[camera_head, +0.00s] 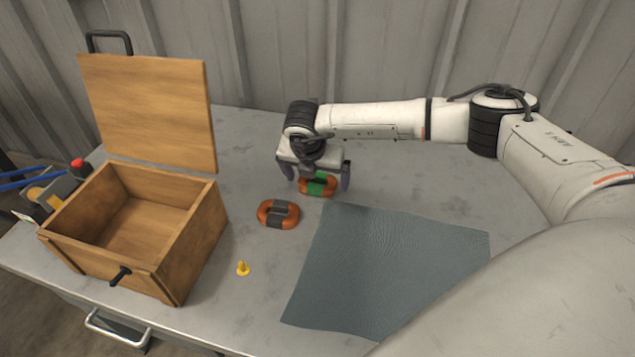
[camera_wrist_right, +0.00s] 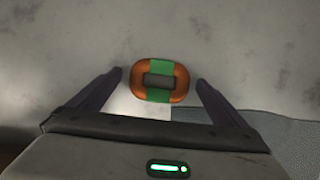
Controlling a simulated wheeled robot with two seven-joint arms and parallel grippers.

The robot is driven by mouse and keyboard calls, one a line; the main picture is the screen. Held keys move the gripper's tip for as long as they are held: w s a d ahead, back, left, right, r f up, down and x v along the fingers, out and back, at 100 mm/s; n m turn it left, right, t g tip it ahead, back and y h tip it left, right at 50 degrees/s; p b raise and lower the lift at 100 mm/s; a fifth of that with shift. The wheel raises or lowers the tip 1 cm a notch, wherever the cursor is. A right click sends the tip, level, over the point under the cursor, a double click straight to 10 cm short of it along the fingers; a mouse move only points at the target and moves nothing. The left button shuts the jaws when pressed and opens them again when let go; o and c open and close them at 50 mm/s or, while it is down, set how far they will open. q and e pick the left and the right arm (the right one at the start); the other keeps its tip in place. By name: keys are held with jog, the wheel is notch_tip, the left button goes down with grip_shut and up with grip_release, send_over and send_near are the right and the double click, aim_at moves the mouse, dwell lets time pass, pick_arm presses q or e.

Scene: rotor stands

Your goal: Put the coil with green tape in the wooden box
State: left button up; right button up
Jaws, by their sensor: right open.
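The coil with green tape (camera_head: 318,190) is an orange-brown ring lying on the grey table. In the right wrist view the coil (camera_wrist_right: 159,68) shows green tape on its upper and lower sides. My right gripper (camera_head: 320,182) is open above it, with one finger to each side of the coil. In the right wrist view the coil lies between and slightly beyond the fingertips, apart from both. The wooden box (camera_head: 205,228) stands at the left of the table with its lid (camera_head: 150,105) raised and looks empty. My left gripper is not in view.
A second coil with dark grey tape (camera_head: 278,213) lies left of the green-taped one. A small yellow piece (camera_head: 243,268) lies near the box. A blue-grey mat (camera_head: 390,270) covers the front middle. A tool with a red knob (camera_head: 78,166) sits behind the box's left side.

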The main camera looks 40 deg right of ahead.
jog(key=shift+c, duration=0.4)
jog(key=c, duration=1.5)
